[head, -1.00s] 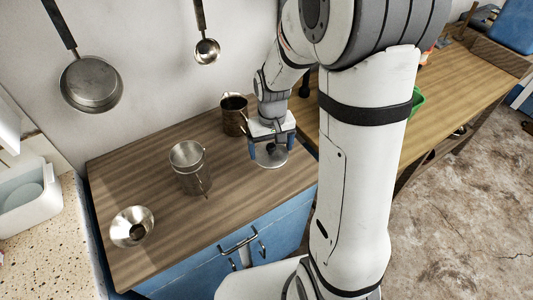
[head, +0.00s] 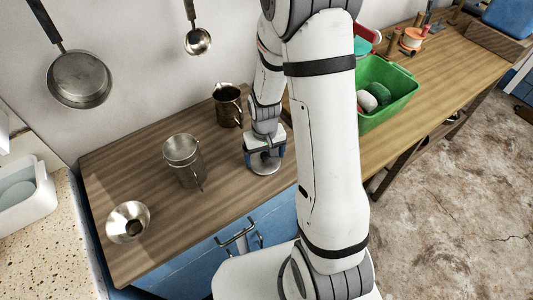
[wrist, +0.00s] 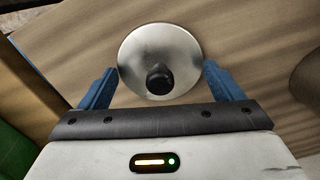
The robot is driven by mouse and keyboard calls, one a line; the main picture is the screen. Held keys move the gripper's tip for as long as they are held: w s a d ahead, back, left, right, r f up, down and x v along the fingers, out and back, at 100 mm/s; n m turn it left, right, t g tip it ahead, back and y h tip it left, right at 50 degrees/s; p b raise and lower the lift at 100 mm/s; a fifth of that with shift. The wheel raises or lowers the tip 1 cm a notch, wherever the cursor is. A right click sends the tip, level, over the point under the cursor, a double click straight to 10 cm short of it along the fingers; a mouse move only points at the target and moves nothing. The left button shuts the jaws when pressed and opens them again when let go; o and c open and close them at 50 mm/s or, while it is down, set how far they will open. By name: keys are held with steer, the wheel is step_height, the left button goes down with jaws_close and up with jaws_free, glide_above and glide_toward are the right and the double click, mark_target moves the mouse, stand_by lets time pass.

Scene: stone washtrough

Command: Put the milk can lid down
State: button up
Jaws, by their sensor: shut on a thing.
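The milk can lid (head: 265,168) is a round, shiny metal disc with a dark knob. It is at my gripper (head: 264,158), over the right part of the wooden counter, low and close to the top; I cannot tell whether it touches. In the wrist view the lid (wrist: 145,45) lies between the blue fingers of my gripper (wrist: 160,78), knob facing the camera. My gripper is shut on the lid; the exact contact is hard to see. A metal can (head: 185,163) with a side handle, probably the milk can, stands upright to the left.
A brown metal jug (head: 228,106) stands behind my gripper. A metal funnel (head: 128,222) lies at the counter's front left. A green tub (head: 398,104) with several items is on the bench at right. The wooden counter (head: 225,200) is clear in front of the can.

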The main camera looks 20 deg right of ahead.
mark_target(265, 154)
steer(key=shift+f, duration=0.2)
steer(key=o, duration=0.8)
steer(key=shift+r, duration=0.1)
steer(key=shift+c, duration=0.2)
steer(key=shift+w+r, duration=0.15)
steer(key=shift+r, duration=0.55)
step_height(265, 154, up, 11)
steer(key=s+r+t, duration=0.3)
steer(key=s+r, duration=0.9)
steer(key=s, duration=0.2)
steer(key=shift+s+d+r+m, duration=0.15)
steer(key=shift+s+d+m, duration=0.1)
steer(key=shift+m, duration=0.05)
